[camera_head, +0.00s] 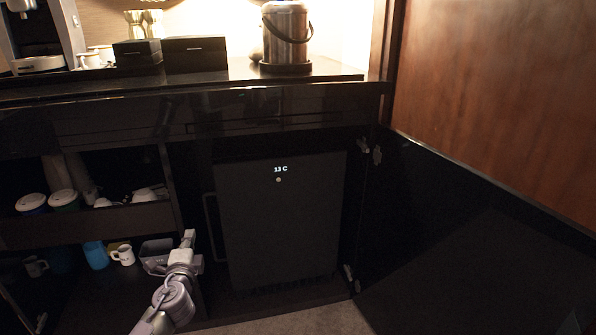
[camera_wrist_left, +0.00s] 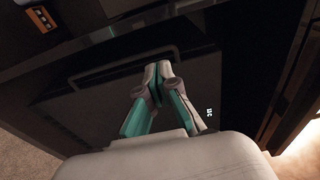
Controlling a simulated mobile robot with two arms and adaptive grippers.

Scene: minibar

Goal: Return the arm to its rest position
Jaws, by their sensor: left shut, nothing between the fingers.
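My left gripper (camera_head: 188,238) is in front of the open lower cabinet, just left of the black minibar fridge (camera_head: 282,225). Its fingers are shut with nothing between them. In the left wrist view the closed fingertips (camera_wrist_left: 157,70) show in front of the dark fridge front, close to the thin fridge handle (camera_wrist_left: 122,68). I cannot tell whether they touch it. The fridge door looks closed, and its lit display (camera_head: 281,169) reads 13 C. My right gripper is not in view.
A dark cabinet door (camera_head: 450,245) stands open at the right. Shelves at the left hold cups, a white mug (camera_head: 122,254), a blue cup (camera_head: 96,255) and a grey bin (camera_head: 156,252). An ice bucket (camera_head: 286,35) and black boxes (camera_head: 194,54) stand on the counter.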

